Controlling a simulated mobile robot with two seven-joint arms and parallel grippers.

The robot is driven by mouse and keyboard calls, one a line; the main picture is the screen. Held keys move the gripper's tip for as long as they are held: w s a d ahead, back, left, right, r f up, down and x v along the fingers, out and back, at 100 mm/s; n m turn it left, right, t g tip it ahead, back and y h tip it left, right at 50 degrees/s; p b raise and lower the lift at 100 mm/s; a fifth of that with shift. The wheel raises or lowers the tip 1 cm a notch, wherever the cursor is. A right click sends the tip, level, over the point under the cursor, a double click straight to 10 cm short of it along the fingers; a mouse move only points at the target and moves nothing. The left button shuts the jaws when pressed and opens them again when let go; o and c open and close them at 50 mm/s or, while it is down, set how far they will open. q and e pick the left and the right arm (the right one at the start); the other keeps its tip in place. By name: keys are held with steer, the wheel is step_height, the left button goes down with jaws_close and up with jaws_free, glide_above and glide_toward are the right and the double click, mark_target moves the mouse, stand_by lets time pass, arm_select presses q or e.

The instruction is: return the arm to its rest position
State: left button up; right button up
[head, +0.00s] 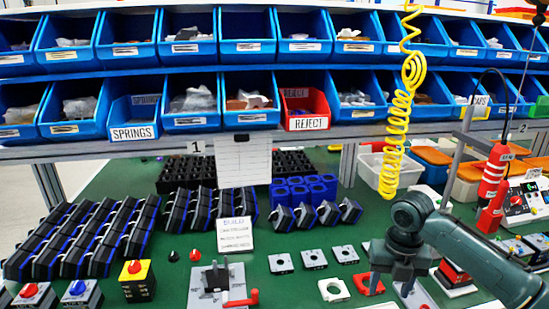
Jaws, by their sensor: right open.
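My right arm (480,258) comes in from the lower right, bent at a dark grey-green joint. My right gripper (391,280) points down over the right part of the green bench, its two fingers apart. I see nothing held between them. A red bracket-like part (366,284) lies beside the left finger; I cannot tell whether they touch. My left gripper is not in view.
A grey fixture with a red handle (238,299) stands at front centre. Yellow coiled hose (398,130) hangs behind my gripper. Red tool (494,175) hangs at right. Switch housings (95,235) fill the left. Blue bins (190,105) line the back.

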steer(key=s+a+f+m+t+y, duration=0.2)
steer(key=s+a+f+m, duration=0.8)
steer(key=s+a+m, duration=0.25)
steer(key=s+d+m+t+h, duration=0.2)
steer(key=s+d+m, duration=0.3)
steer(key=s+m, duration=1.05)
steer(key=w+a+f+m+t+y+p, duration=0.1)
steer(key=w+a+f+t+y+p, duration=0.1)
steer(key=w+a+t, duration=0.4)
steer(key=w+y+p, duration=0.1)
steer(key=w, duration=0.2)
steer(key=shift+w+a+f+m+p, duration=0.35)
steer(key=shift+a+f+m, duration=0.05)
